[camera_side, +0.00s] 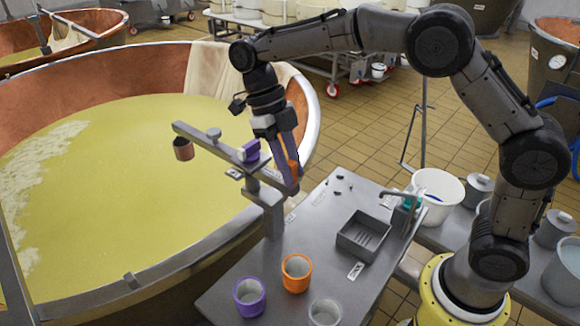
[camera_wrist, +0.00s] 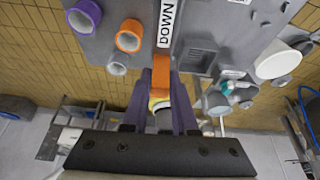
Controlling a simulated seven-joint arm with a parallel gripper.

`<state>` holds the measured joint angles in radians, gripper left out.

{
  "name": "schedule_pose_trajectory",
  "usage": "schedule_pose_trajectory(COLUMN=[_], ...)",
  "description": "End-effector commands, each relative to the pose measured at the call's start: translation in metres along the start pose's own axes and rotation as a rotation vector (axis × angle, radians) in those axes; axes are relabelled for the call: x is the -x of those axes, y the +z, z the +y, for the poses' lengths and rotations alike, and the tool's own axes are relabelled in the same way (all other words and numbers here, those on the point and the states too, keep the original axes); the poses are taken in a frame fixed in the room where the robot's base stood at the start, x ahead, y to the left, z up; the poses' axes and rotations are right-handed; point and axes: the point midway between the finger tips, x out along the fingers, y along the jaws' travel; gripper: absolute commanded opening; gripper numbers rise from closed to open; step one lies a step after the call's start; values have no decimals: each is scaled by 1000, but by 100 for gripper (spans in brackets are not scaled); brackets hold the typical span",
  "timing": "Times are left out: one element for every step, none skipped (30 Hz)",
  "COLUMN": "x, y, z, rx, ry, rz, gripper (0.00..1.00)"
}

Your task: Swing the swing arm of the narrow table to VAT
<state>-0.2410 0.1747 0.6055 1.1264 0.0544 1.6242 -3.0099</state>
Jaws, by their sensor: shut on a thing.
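The narrow table (camera_side: 330,225) is grey metal and stands beside the large copper vat (camera_side: 150,68). Its swing arm (camera_side: 205,138) is a grey beam near the top of a post at the table's left edge. A small copper cup (camera_side: 183,149) hangs at the beam's far left end, over the pale yellow liquid. A purple block (camera_side: 249,151) sits on the beam. My gripper (camera_side: 291,172) is shut on an orange handle at the beam's near end. In the wrist view the orange handle (camera_wrist: 161,76) lies between my purple fingers. The fingers partly hide the handle in the side view.
A purple cup (camera_side: 249,298), an orange cup (camera_side: 297,274) and a grey cup (camera_side: 325,313) stand on the table's front part. A square grey basin (camera_side: 364,236) and a tap are to their right. A white bucket (camera_side: 438,190) stands beyond. A "DOWN" label (camera_wrist: 167,22) shows in the wrist view.

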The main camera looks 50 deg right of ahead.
Motion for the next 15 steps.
schedule_pose_trajectory(x=[2,2,2,2,2,2,2,2,2,1,1,1,1,1,1], y=[0,0,0,0,0,0,0,0,0,0,0,0,0,0,0], z=[-2,-2,-2,-2,-3,-3,-3,-2,-2,-2,-2,-2,-2,-2,-2], rx=[0,0,0,-1,-1,-1,-1,-1,-1,-1,-1,-1,-1,-1,-1], ry=[-5,-5,-5,-5,-5,-5,-5,-5,-4,-4,-4,-4,-4,-3,-3], rz=[-6,-6,-6,-6,-6,-6,-6,-5,-5,-4,-4,-3,-3,-3,-2], gripper=[0,0,0,0,0,32,37,42,50,55,56,56,56,56,56])
